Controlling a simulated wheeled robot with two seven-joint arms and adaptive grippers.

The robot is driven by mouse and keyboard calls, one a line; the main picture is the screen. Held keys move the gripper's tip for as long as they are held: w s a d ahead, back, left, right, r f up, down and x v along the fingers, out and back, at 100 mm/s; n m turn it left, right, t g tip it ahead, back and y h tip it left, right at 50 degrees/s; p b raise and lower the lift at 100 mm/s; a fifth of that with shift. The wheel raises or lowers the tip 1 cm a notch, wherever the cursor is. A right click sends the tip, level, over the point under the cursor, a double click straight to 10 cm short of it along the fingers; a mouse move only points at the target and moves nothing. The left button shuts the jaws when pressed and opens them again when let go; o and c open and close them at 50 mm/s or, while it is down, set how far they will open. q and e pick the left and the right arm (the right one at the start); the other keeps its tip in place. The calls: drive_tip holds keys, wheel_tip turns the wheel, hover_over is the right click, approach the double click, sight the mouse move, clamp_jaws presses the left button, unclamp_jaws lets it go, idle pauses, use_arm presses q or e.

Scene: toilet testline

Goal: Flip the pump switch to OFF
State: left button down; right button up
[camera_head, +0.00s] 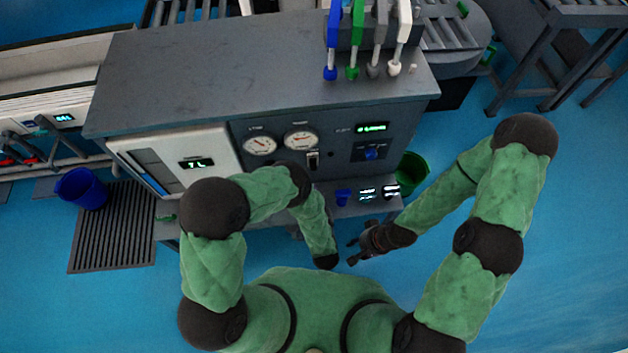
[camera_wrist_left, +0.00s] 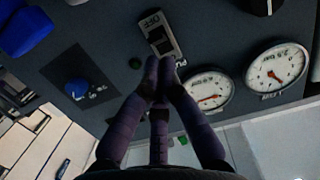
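The pump switch (camera_head: 313,160) is a small upright toggle on the dark panel, right of two round gauges. In the left wrist view the switch (camera_wrist_left: 162,36) has an OFF label at its upper end; its lever position is hard to tell. My left gripper (camera_wrist_left: 162,68) has its fingers drawn together, their tips close to the switch's lower end; contact cannot be told. No object shows between them. In the head view the left fingers are hidden by my arm. My right gripper (camera_head: 354,251) is empty, below the panel, with its fingertips apart.
Two gauges (camera_head: 260,145) (camera_head: 300,139) and a blue knob (camera_head: 371,153) flank the switch. A small dark button (camera_wrist_left: 135,63) lies close beside it. A green bin (camera_head: 411,170) stands at right.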

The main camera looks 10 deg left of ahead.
use_arm(q)
drive_tip(key=shift+s+d+f, duration=0.25)
drive_tip(key=shift+s+f, duration=0.55)
drive_tip(key=shift+f, duration=0.1)
